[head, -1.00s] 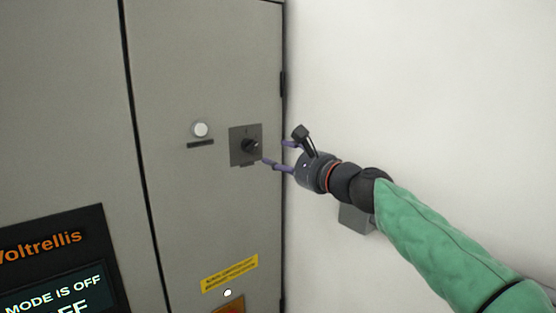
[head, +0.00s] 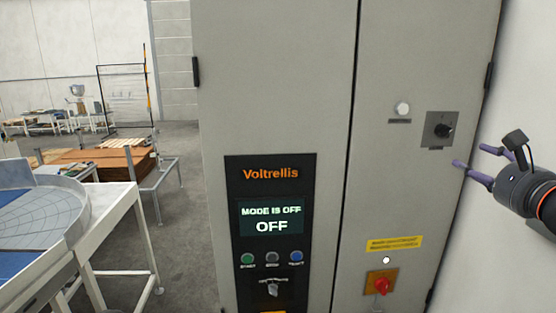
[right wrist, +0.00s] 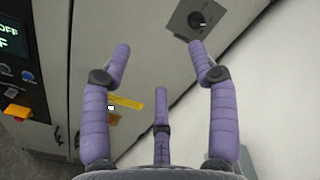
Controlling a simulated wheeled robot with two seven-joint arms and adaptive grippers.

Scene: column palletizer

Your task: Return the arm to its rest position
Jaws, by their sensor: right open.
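My right gripper (head: 476,163) is at the right edge of the head view, beside the grey cabinet (head: 275,90). Its purple fingers are apart and empty in the right wrist view (right wrist: 160,60). A black rotary knob (head: 442,130) on a dark square plate is on the cabinet door, up and left of the fingertips and apart from them. The knob also shows at the top of the right wrist view (right wrist: 197,20). My left gripper is in neither view.
The Voltrellis panel (head: 270,225) reads "MODE IS OFF". A red switch (head: 381,286) sits low on the right door, below a yellow label (head: 394,243). A white wall stands close on the right. A white-framed table (head: 120,215) is at left, with grey floor between.

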